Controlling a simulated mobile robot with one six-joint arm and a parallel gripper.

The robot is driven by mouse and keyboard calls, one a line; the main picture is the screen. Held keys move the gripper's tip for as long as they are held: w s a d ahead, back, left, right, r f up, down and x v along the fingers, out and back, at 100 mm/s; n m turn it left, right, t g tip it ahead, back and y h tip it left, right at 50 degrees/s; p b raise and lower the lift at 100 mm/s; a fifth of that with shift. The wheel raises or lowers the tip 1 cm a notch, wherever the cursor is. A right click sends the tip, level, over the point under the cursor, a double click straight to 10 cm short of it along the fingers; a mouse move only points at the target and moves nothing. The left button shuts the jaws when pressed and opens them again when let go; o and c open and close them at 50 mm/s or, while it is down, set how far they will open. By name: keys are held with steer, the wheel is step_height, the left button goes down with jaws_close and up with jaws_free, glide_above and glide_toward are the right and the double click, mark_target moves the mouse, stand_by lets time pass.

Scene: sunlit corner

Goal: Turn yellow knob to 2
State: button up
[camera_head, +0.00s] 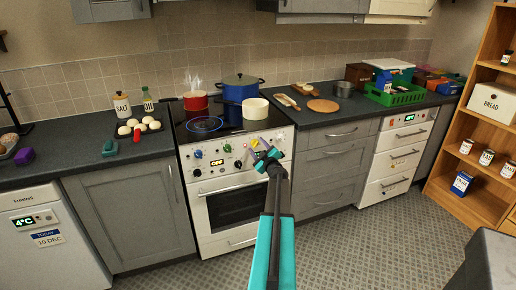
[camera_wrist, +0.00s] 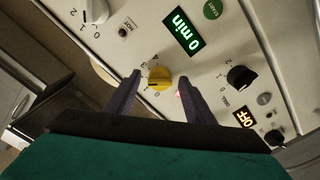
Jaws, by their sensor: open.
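The yellow knob (camera_wrist: 160,77) sits on the cream oven panel in the wrist view, with a dark mark on its face and small numerals around it. I cannot tell surely which numeral the mark points to. In the head view the knob shows as a small yellow spot, partly hidden by my gripper. My gripper (camera_head: 266,158) reaches to the front of the oven. In the wrist view its two dark fingers stand apart, one on each side of the knob, with visible gaps. The gripper is open and holds nothing.
Beside the knob are a green "0 min" display (camera_wrist: 183,33), a black knob (camera_wrist: 241,77), a white knob (camera_wrist: 96,11) and an "OFF" display (camera_wrist: 243,118). The oven (camera_head: 235,205) has several other knobs. Pots, including a red one (camera_head: 195,101), stand on the hob above.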

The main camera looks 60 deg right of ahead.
steer(key=b+v, duration=0.1)
steer(key=v, duration=1.2)
steer(key=shift+s+a, duration=0.2)
steer(key=shift+w, duration=0.1)
stand_by(0.5)
